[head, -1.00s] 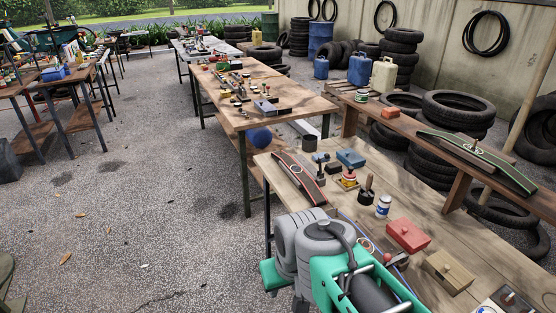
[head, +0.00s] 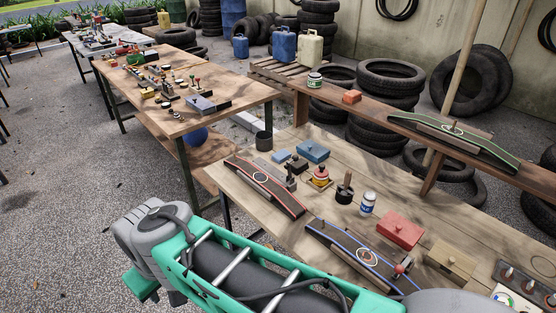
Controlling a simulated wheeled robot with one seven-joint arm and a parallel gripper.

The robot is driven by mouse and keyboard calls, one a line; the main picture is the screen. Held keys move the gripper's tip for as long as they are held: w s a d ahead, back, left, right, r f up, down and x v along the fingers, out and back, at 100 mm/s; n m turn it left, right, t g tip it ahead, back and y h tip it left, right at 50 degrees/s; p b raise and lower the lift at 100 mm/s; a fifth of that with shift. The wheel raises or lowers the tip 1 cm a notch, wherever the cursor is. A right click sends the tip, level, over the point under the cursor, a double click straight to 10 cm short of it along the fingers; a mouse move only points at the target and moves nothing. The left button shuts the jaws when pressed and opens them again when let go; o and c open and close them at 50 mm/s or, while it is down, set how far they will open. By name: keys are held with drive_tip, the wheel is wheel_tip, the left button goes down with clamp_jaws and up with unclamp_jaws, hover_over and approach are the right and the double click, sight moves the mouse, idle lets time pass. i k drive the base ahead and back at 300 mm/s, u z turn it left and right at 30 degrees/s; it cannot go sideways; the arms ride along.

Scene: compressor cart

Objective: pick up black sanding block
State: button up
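On the near wooden table, a small dark block (head: 299,165) stands behind the red-edged skateboard deck and left of a red-and-yellow bottle. It could be the black sanding block, but it is too small to be certain. A dark upright piece (head: 291,181) stands close in front of it, at the deck's far edge. My green and grey arm crosses the bottom of the head view, in front of the near table edge. My gripper is not in view.
Tires stand behind.

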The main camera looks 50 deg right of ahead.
sight(298, 167)
drive_tip(key=z, duration=0.35)
drive_tip(key=i, duration=0.95)
drive_tip(key=z, duration=0.95)
drive_tip(key=i, duration=0.45)
drive_tip(key=z, duration=0.3)
